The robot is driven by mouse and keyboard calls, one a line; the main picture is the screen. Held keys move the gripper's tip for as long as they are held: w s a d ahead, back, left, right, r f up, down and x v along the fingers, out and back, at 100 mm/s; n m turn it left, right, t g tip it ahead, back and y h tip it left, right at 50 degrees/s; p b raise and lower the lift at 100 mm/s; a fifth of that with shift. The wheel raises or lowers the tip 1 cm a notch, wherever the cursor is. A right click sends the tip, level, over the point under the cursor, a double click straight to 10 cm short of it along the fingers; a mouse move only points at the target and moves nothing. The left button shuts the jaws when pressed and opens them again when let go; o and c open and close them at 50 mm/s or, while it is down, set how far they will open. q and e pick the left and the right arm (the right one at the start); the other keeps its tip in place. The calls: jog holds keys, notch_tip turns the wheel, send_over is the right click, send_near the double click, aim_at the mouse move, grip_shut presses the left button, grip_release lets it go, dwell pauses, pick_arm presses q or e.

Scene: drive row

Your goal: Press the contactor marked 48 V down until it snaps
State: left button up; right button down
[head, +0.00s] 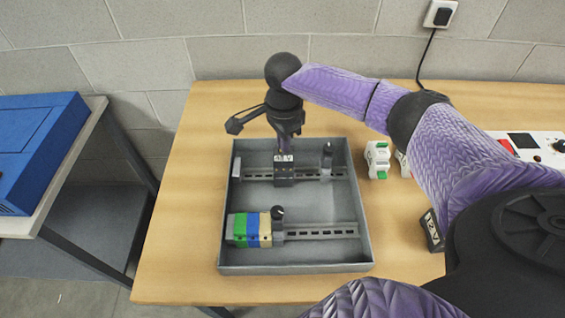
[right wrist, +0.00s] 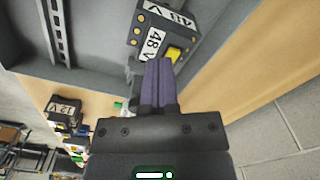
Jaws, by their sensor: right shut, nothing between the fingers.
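The contactor marked 48 V (right wrist: 160,38) is a dark block with white labels and a yellow part, seen at the top of the right wrist view. In the head view the dark contactor (head: 285,181) sits at the far rail (head: 320,174) in the grey tray (head: 295,268). My right gripper (head: 286,150) is shut and empty, pointing down just over it. In the right wrist view its purple fingertips (right wrist: 158,64) overlap the contactor's near edge. I cannot tell whether they touch, or whether the contactor is fully seated. My left gripper is not in view.
Green, blue and beige terminal blocks (head: 252,230) sit on the near rail (head: 325,231). A block marked 12 V (right wrist: 63,108) stands outside the tray. White-and-green modules (head: 377,160) and a panel (head: 535,146) stand to the right. A blue case (head: 38,145) is at far left.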

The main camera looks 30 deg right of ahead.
aim_at(283, 155)
jog(key=shift+f, duration=1)
dwell(0.4)
notch_tip(283, 155, up, 8)
jog(key=p, duration=1)
